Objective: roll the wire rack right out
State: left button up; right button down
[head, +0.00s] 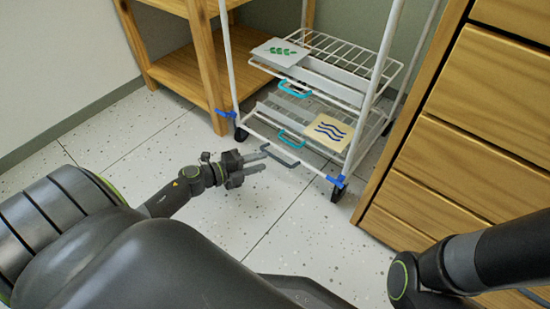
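The wire rack (368,88) is a tall white wire frame on dark casters, standing between a wooden shelf unit and a wooden drawer cabinet. Blue clips mark the front feet, by the left caster (240,134) and the right caster (337,194).
A green-leaf card (280,52) and a wave card (328,131) are on the rack's wire trays, which have turquoise handles (294,90). The wooden shelf unit (205,60) is close on the left, the drawer cabinet (480,120) close on the right. Speckled floor (300,235) in front is clear.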

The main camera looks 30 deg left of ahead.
aim_at(275, 157)
pick_arm(q)
jog(key=b+x, duration=0.1)
jog(key=x, duration=0.5)
jog(key=shift+b, duration=0.35)
grip_shut()
